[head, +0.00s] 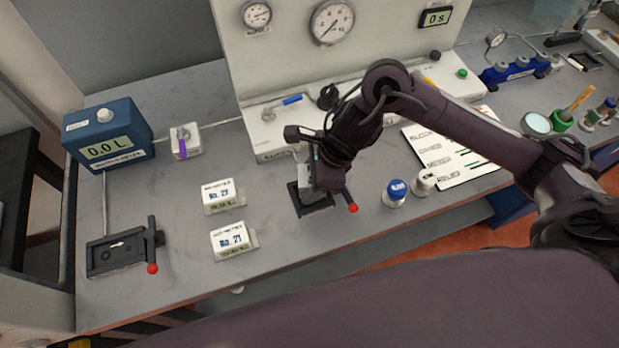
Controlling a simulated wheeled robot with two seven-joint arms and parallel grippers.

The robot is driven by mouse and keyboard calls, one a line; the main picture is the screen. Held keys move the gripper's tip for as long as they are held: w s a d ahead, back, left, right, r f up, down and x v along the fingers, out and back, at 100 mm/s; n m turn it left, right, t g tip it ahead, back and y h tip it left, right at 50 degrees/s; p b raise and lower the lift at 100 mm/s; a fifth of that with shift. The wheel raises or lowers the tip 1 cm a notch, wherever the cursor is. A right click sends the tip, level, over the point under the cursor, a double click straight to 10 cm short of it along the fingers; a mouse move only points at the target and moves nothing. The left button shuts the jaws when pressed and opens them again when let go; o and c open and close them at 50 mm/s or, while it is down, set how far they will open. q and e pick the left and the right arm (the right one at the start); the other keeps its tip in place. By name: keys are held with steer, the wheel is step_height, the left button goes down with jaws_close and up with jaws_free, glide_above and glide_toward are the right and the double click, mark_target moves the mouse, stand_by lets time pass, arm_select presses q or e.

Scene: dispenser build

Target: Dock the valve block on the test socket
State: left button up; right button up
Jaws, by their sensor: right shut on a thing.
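My right gripper (318,176) points down in the middle of the bench. It is shut on a grey block (306,184), likely the valve block, mostly hidden by the gripper and wrist. The block is at a black socket (318,209) with a red-tipped lever (351,203). I cannot tell whether it is seated or just above. A second black socket (103,260), empty with a white arrow, lies at the left front with its own red-tipped lever (152,255). Which one is the test socket is not labelled legibly. My left gripper is not in view.
Two white boxes, an upper one (222,197) and a lower one (231,240), stand left of the gripper. A blue meter (108,136) reads 0.0 L. A gauge panel (290,62) rises behind. Blue-capped (395,194) and white-capped (423,184) bottles stand close on the right.

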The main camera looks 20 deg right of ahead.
steer(key=shift+a+b, duration=0.2)
steer(key=shift+b, duration=0.1)
stand_by(0.7)
steer(key=shift+b, duration=0.3)
steer(key=shift+f+b, duration=0.5)
steer(key=shift+b, duration=0.15)
stand_by(0.5)
steer(key=o, duration=1.1)
steer(key=p+v, duration=0.6)
steer(key=v, duration=0.5)
steer(key=shift+d, duration=0.1)
